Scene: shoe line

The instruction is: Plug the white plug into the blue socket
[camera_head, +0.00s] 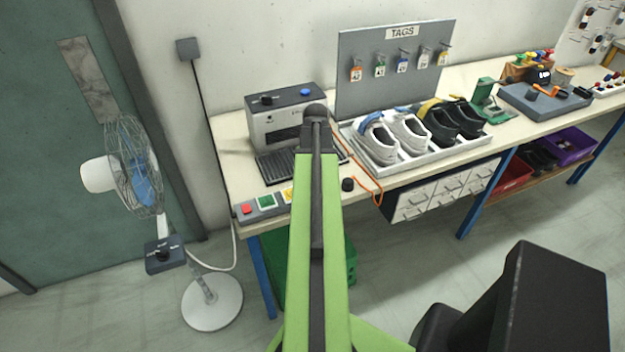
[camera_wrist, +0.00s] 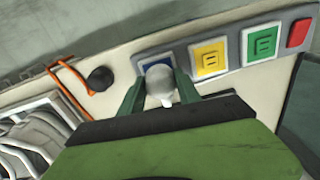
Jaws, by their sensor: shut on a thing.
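The white plug (camera_wrist: 160,82) is between the two dark green fingers of my gripper (camera_wrist: 160,92) in the wrist view. My gripper is shut on it. The blue socket (camera_wrist: 147,62) is directly beyond the plug, at the left end of the grey socket strip (camera_wrist: 183,52). The plug hides part of the blue socket, and I cannot tell whether they touch or whether the plug is in. In the head view my arm hides the gripper, the plug and the blue socket.
Yellow (camera_wrist: 208,58), green (camera_wrist: 261,43) and red (camera_wrist: 298,33) parts sit along the strip. A black round piece (camera_head: 347,184) with an orange cord (camera_head: 371,190) lies nearby. A grey machine (camera_head: 287,118) and shoe tray (camera_head: 420,155) stand behind. A fan (camera_head: 137,170) stands left.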

